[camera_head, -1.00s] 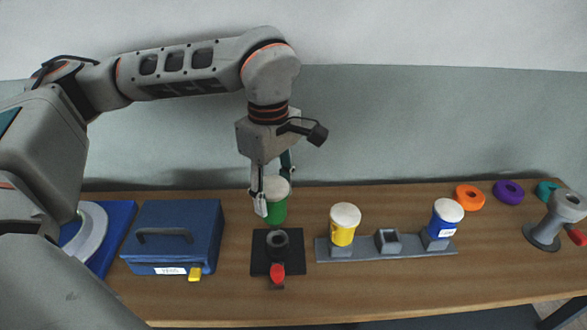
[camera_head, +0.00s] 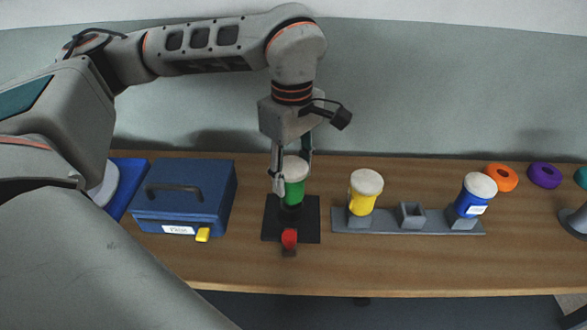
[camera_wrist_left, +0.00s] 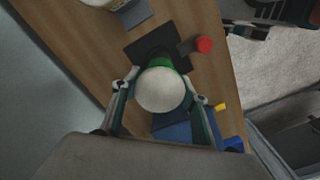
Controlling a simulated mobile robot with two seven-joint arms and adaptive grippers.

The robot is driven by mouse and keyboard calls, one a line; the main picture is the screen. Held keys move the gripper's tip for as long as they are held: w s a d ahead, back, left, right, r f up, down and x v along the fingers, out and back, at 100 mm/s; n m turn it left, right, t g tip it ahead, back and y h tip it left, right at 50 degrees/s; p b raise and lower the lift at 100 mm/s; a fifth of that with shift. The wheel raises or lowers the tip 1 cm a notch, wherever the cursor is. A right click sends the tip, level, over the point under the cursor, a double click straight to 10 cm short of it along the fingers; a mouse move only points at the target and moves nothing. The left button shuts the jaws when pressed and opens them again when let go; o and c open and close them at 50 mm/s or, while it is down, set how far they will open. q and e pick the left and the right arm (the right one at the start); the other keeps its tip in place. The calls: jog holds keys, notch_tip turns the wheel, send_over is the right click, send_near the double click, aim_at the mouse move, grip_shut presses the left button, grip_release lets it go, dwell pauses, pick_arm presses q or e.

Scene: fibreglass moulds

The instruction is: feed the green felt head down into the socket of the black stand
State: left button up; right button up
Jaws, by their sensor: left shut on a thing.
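The green felt head (camera_head: 293,188) has a pale, rounded white top and stands upright. My left gripper (camera_head: 291,182) is shut on it from above. In the left wrist view the white top of the green felt head (camera_wrist_left: 160,90) lies between the two fingers of my left gripper (camera_wrist_left: 163,95). The black stand (camera_head: 306,230) has a flat square base and a red knob (camera_head: 289,237) at its front. The head is right over the stand's socket, which is mostly covered by it. I cannot tell how deep the head sits. My right gripper is not in view.
A grey rack (camera_head: 388,221) to the right holds a yellow head (camera_head: 361,202) and a blue head (camera_head: 469,202), with an empty square socket between. A blue box (camera_head: 218,196) with a handle stands left. Orange (camera_head: 502,177) and purple rings (camera_head: 545,175) lie far right.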

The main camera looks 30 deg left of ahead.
pick_arm(q)
jog(key=shift+f, duration=0.3)
jog(key=shift+f+b, duration=0.35)
jog(key=shift+f, duration=0.25)
jog(key=o, duration=1.4)
notch_tip(320, 180, up, 12)
jog(key=shift+r, duration=0.1)
